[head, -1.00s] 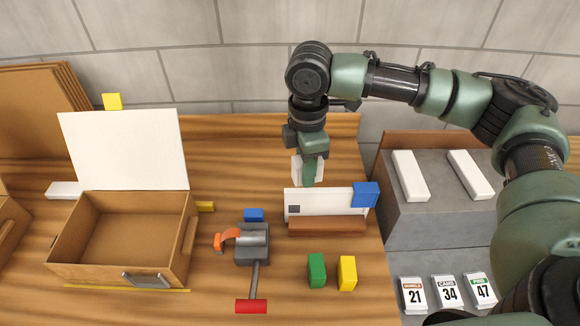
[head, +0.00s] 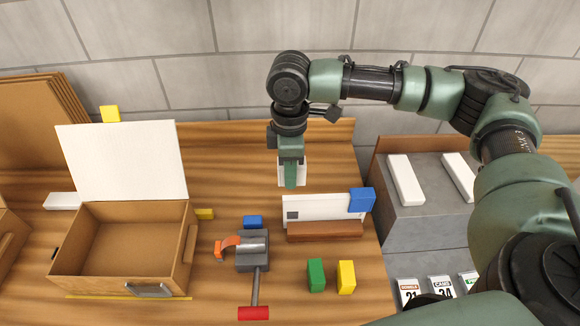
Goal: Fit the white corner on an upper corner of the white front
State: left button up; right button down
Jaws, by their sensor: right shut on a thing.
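The white front (head: 315,210) stands upright in a brown holder (head: 325,231) on the wooden bench. It has a dark grey square at its left end, and a blue corner (head: 361,200) sits on its upper right corner. My right gripper (head: 290,178) is shut on the white corner (head: 300,172), which shows as a white piece partly hidden behind the fingers. In the picture the gripper appears just above the upper left corner of the front, apart from it. How far behind the front it is, I cannot tell. My left gripper is not in view.
Blue (head: 253,222), green (head: 316,275) and yellow (head: 346,277) blocks lie near the holder. An open cardboard box (head: 125,240) stands at left. White bars (head: 405,180) lie on the grey unit at right.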

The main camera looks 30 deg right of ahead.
aim_at(290, 198)
jog(key=shift+f+b, duration=0.45)
jog(key=shift+f, duration=4.05)
jog(key=shift+f+b, duration=0.35)
jog(key=shift+f, duration=0.95)
jog(key=shift+f+p, duration=0.2)
jog(key=shift+p, duration=0.25)
jog(key=c, duration=1)
grip_release()
jog(key=shift+r+b, duration=0.85)
jog(key=shift+r, duration=3.05)
jog(key=shift+s+f, duration=0.1)
